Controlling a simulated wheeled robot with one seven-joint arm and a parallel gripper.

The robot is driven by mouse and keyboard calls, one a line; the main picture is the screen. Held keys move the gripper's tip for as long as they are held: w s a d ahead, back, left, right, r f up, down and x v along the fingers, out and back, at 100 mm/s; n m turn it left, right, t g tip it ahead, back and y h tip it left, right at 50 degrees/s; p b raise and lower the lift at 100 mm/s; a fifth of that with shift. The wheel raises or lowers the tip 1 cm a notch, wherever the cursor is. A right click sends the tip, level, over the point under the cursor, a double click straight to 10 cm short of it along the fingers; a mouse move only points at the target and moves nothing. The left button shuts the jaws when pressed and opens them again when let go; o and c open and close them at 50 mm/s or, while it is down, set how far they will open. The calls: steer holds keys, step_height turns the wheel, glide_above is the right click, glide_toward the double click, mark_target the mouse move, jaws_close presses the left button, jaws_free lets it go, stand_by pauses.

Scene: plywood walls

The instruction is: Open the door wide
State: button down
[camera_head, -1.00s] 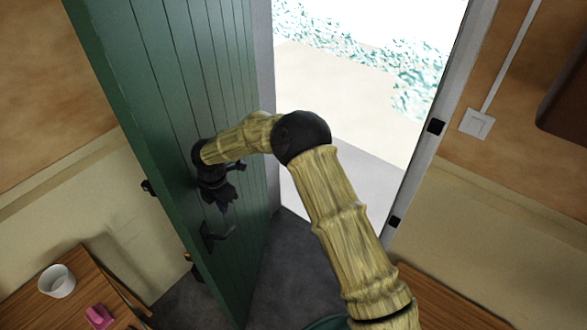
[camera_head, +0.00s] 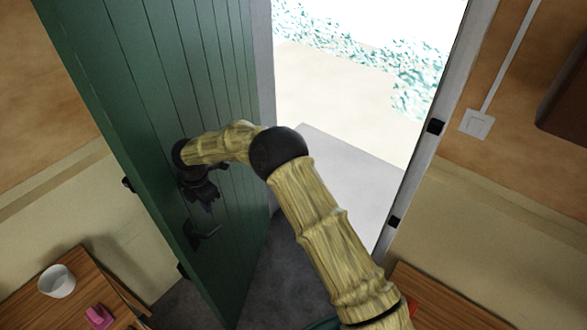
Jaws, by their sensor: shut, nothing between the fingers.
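The green plank door (camera_head: 150,110) stands ajar on the left, swung into the room, with bright outdoors showing through the doorway (camera_head: 345,170). A dark lever handle (camera_head: 203,234) is on the door's face, near its free edge. My gripper (camera_head: 208,205) is at the door's face, just above the handle. It is shut and empty. I cannot tell whether it touches the door. My arm reaches in from the lower right, and its wrist hides part of the door face.
A wooden table (camera_head: 70,295) with a white cup (camera_head: 57,281) and a pink object (camera_head: 98,316) stands at the lower left, close to the door's free edge. The door frame (camera_head: 430,140) is on the right, with a light switch (camera_head: 477,123) on the wall beyond it.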

mark_target(189, 204)
steer(key=shift+a, duration=2.65)
steer(key=shift+d, duration=0.1)
steer(key=s+d+r, duration=0.5)
steer(key=d, duration=0.2)
steer(key=shift+p, duration=0.45)
steer(key=shift+d, duration=0.2)
